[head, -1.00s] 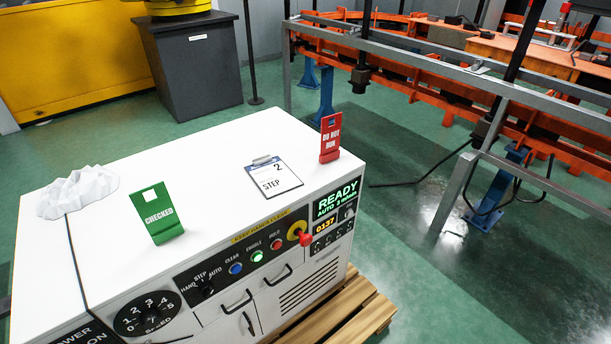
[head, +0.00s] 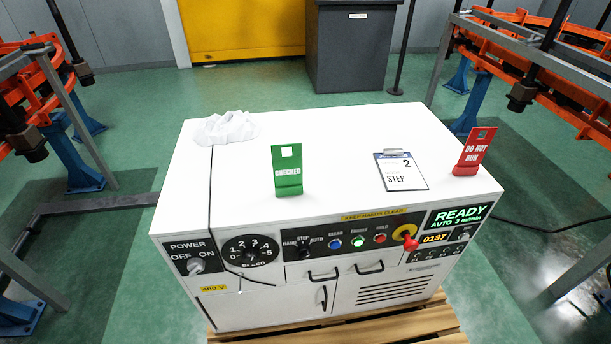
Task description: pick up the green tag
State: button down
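The green tag (head: 287,172), marked "CHECKED", stands upright on the white top of the control cabinet (head: 340,135), near its front edge and left of the middle. It has a small white square near its upper end and a bent foot at the bottom. Nothing touches it. My gripper is not in the head view.
A clipboard (head: 400,172) reading "2 STEP" lies right of the tag. A red "DO NOT RUN" tag (head: 474,152) stands at the right edge. A crumpled white cloth (head: 226,128) lies at the back left. Orange machinery frames (head: 545,70) flank the cabinet on open green floor.

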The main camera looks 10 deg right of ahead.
aim_at(288, 171)
jog(key=i+j+u, duration=0.2)
jog(key=u, duration=0.15)
jog(key=i+j+u, duration=0.35)
jog(key=i+u, duration=0.15)
jog(key=u, duration=0.2)
